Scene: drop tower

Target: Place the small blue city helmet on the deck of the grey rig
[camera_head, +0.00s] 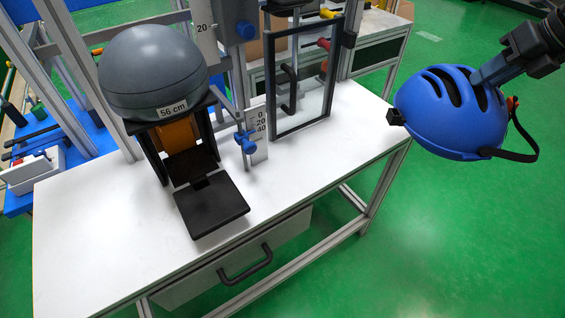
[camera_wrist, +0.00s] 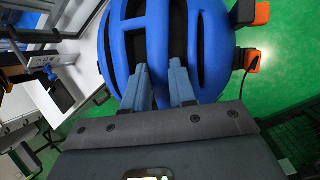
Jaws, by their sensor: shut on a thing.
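The blue city helmet (camera_head: 448,112) hangs in the air to the right of the white table, over the green floor. It has dark vents and a black strap hanging at its right. My gripper (camera_head: 488,78) is shut on the helmet's shell from above. In the wrist view the two fingers (camera_wrist: 163,88) reach into the vents of the helmet (camera_wrist: 205,40). The grey rig stands on the white table; its black flat deck (camera_head: 211,204) is at the front, below a grey dome (camera_head: 152,72) marked 56 cm. The deck looks empty.
The white table (camera_head: 110,250) has bare room left and right of the deck. Upright metal posts, a scale with a blue knob (camera_head: 246,141) and a black-framed clear panel (camera_head: 303,80) stand behind it. A drawer handle (camera_head: 245,264) sticks out in front.

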